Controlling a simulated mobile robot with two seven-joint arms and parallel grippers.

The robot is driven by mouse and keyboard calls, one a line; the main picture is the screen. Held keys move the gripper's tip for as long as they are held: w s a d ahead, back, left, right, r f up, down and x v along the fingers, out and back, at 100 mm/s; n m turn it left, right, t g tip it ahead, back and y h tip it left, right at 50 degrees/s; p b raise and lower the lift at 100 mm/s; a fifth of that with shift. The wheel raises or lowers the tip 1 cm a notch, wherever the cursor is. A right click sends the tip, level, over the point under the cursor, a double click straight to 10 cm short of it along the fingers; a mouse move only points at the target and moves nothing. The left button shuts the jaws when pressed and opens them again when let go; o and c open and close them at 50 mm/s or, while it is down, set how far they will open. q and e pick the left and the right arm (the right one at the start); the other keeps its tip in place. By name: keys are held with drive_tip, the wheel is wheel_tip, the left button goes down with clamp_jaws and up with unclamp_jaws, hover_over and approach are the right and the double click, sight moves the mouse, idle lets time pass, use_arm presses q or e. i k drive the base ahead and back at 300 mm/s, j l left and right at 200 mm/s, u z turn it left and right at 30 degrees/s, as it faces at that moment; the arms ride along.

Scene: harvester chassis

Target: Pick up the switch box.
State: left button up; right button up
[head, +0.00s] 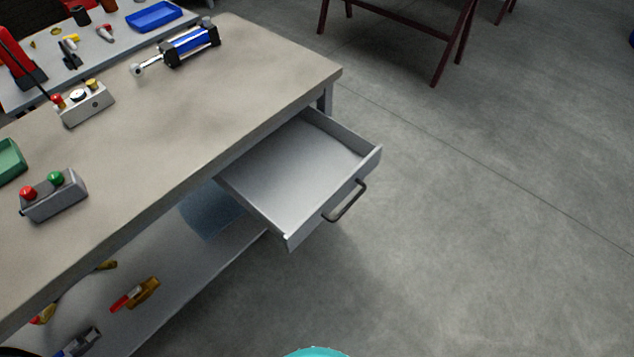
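The switch box (55,203) is a small grey box with a red button and a green button on top. It sits on the workbench (245,85) near its front edge, at the left of the head view. Nothing covers it. Neither of my grippers is in the view.
A grey block with red and yellow knobs (88,107) and a blue cylinder (190,44) stand farther back on the bench. A green tray (8,162) is at the left edge. An empty drawer (290,172) sticks out from the bench. The floor at right is clear.

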sight(50, 199)
drive_tip(key=u, duration=1.95)
drive_tip(key=i+j+z, duration=0.75)
drive_tip(key=k+l, duration=0.05)
drive_tip(key=k, duration=0.05)
